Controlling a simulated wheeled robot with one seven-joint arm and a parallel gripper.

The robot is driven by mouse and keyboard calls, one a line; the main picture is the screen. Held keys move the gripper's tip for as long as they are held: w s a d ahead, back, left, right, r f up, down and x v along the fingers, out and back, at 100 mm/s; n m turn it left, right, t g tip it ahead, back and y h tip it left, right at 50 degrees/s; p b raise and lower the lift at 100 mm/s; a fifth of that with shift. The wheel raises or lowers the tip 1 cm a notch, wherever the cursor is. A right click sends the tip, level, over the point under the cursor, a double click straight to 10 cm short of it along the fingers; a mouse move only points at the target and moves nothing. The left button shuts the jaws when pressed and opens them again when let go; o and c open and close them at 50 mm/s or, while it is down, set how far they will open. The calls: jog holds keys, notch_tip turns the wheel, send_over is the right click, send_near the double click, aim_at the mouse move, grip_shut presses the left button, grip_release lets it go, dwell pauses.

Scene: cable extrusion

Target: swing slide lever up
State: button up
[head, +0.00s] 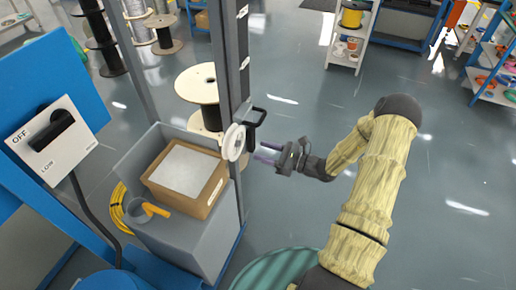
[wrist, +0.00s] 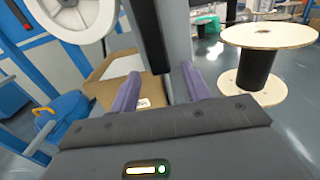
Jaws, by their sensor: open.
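A black looped handle (head: 258,113), which looks like the slide lever, sticks out to the right from a black slide on the grey upright post (head: 233,60). A white wheel (head: 233,143) is mounted just below and left of it. My gripper (head: 260,153) is open, with its purple fingers pointing left at the post, below the handle and close to the wheel. In the wrist view my gripper (wrist: 160,88) has a dark vertical bar (wrist: 148,40) beyond and between its fingers. The white wheel (wrist: 75,18) shows at upper left. I cannot tell whether the fingers touch anything.
A cardboard box (head: 186,178) sits in a grey bin (head: 195,235) left of the post. A switch box (head: 52,140) marked OFF and LOW is at far left. A wooden spool (head: 197,85) stands behind the post. The floor right of my arm is clear up to the shelves.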

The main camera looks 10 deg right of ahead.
jog(key=shift+x, duration=1.45)
grip_shut()
